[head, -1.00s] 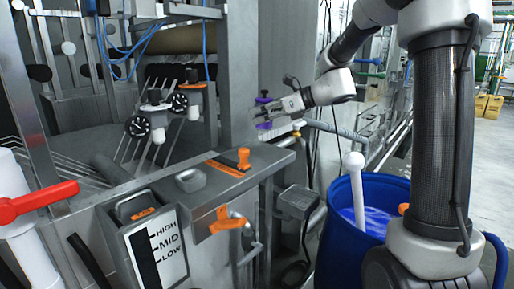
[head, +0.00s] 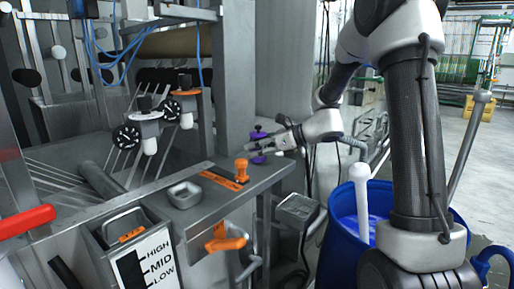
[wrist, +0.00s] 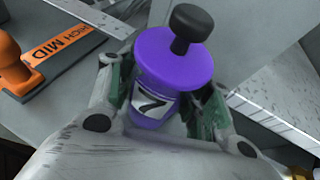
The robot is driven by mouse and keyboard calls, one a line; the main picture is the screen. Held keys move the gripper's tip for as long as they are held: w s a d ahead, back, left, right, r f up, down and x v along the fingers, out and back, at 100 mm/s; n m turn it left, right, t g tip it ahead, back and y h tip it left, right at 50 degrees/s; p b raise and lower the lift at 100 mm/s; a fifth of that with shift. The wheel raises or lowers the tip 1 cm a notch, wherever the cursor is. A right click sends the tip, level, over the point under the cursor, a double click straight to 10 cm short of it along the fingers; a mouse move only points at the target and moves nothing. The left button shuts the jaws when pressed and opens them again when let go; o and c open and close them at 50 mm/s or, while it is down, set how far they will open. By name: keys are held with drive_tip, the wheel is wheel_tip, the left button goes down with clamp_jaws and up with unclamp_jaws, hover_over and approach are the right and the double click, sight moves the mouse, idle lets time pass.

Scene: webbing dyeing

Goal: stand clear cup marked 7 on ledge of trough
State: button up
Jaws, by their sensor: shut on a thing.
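The cup marked 7 (wrist: 150,104) looks purple in the wrist view, with a wide purple disc and a black knob on top. My gripper (wrist: 160,92) is shut around it, one finger on each side.
An orange-knobbed tool (head: 241,172) lies on the ledge beside the cup, with a small metal dish (head: 184,194) nearer. A HIGH/MID/LOW gauge (head: 145,262) and orange valve (head: 225,238) are at the front. A blue barrel (head: 345,212) stands to the right.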

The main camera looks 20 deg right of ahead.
drive_tip(key=shift+f, duration=0.15)
drive_tip(key=o, duration=1.2)
drive_tip(key=shift+c, duration=0.2)
